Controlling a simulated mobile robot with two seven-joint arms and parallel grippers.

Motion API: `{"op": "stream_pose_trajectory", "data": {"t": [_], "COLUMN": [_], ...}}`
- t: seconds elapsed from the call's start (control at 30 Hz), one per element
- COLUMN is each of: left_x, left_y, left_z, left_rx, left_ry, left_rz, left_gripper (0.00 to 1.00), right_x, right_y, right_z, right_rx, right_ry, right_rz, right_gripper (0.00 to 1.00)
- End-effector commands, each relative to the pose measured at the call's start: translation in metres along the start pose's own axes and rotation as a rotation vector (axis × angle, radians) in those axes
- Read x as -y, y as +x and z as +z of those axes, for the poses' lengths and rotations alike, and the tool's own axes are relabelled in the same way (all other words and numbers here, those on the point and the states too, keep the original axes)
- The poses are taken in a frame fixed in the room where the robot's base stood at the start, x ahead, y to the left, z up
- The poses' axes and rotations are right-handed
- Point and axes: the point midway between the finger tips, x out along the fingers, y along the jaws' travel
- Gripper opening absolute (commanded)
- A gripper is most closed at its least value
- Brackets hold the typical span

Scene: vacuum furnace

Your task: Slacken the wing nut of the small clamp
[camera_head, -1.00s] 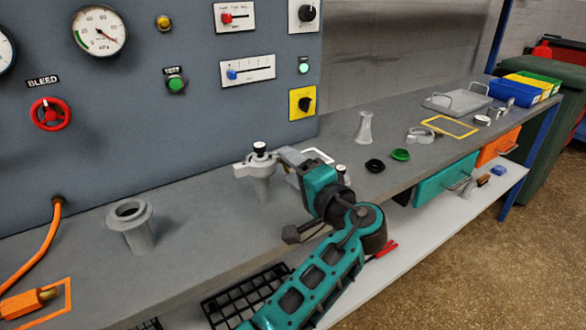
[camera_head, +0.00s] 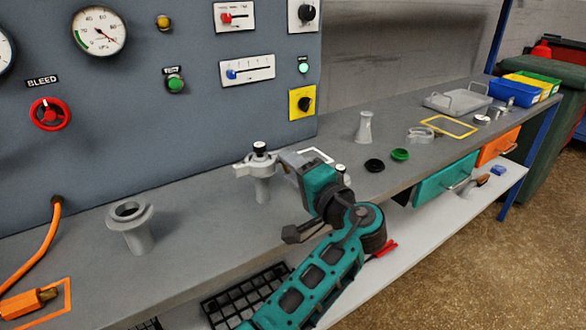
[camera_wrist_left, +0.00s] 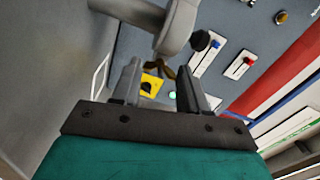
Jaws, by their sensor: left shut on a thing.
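The small clamp (camera_head: 245,169) is a light grey ring around the top of an upright grey pipe stub (camera_head: 263,190) on the bench. A black-topped fitting (camera_head: 259,149) stands above it. In the left wrist view, the clamp and pipe (camera_wrist_left: 174,30) fill the upper middle. A brass-brown wing nut (camera_wrist_left: 158,74) shows small between my fingers. My left gripper (camera_head: 283,158) reaches in from the right of the clamp; its fingers (camera_wrist_left: 158,80) are shut on the wing nut. In the head view my wrist hides the nut. My right gripper is in neither view.
A flanged grey pipe (camera_head: 130,228) stands open on the bench at left. Right of my arm are a black ring (camera_head: 374,165), a green ring (camera_head: 400,154), a conical grey part (camera_head: 364,127) and a loose clamp (camera_head: 420,134). The control panel (camera_head: 130,130) rises close behind.

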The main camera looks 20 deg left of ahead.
Motion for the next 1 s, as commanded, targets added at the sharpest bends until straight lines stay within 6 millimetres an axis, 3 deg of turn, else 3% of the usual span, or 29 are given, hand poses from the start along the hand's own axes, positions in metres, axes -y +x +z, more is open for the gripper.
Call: {"op": "stream_pose_trajectory", "data": {"t": [0.67,0.7,0.93,1.0], "left_x": [0.0000,0.0000,0.0000,0.0000], "left_y": [0.0002,0.0002,0.0001,0.0001], "left_z": [0.0001,0.0002,0.0001,0.0001], "left_rx": [0.000,0.000,0.000,0.000], "left_ry": [0.000,0.000,0.000,0.000], "left_rz": [0.000,0.000,0.000,0.000], "left_gripper": [0.13,0.47,0.69,0.70], "right_x": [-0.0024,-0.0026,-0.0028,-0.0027], "right_y": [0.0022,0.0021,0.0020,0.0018], "right_z": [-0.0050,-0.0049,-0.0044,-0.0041], "right_rx": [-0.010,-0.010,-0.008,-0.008], "right_ry": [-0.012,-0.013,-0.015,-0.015], "right_rz": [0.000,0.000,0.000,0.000], "right_gripper": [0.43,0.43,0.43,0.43]}}
